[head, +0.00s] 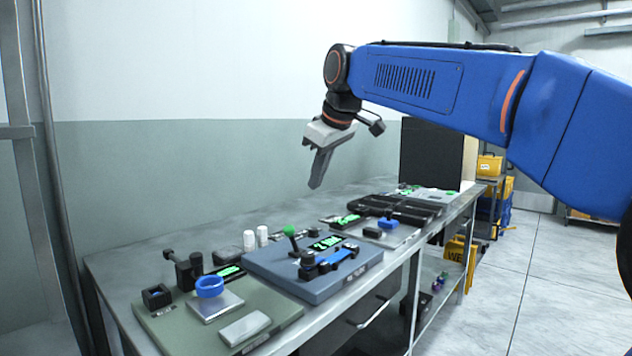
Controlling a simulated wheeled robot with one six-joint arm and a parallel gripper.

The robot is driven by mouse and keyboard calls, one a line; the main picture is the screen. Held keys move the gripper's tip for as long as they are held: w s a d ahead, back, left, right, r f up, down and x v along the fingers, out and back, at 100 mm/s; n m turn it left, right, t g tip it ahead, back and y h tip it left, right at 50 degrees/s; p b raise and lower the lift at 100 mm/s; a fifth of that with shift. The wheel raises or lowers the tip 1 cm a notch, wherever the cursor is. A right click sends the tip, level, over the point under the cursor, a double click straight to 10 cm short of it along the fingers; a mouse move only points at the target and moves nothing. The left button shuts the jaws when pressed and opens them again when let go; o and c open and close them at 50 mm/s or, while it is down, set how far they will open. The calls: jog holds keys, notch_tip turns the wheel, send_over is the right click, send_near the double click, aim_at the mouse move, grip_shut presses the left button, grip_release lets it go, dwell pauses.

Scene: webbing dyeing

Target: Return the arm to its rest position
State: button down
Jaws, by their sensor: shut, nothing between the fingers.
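My blue arm reaches in from the right in the head view, high over the workbench (110,268). My gripper (316,184) hangs from its end, pointing down and slightly left. Its grey fingers are together with nothing between them. It is in the air above the bench, apart from everything on it.
A tall black panel (430,155) stands behind. Open floor (540,290) lies to the right.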

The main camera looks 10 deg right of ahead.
jog(key=s+d+f+m, duration=0.3)
jog(key=s+d+f, duration=0.1)
jog(key=s+f, duration=0.6)
jog(key=s+d+f+m+h, duration=0.1)
jog(key=s+d+f, duration=0.3)
jog(key=s+f, duration=0.7)
jog(key=s+d+f+m+g, duration=0.1)
jog(key=s+d+f+m, duration=0.3)
jog(key=s+f, duration=0.7)
notch_tip(320, 180, down, 3)
jog(key=shift+d+f+m+h, duration=0.15)
jog(key=shift+d+m+h, duration=0.15)
jog(key=shift+h, duration=0.1)
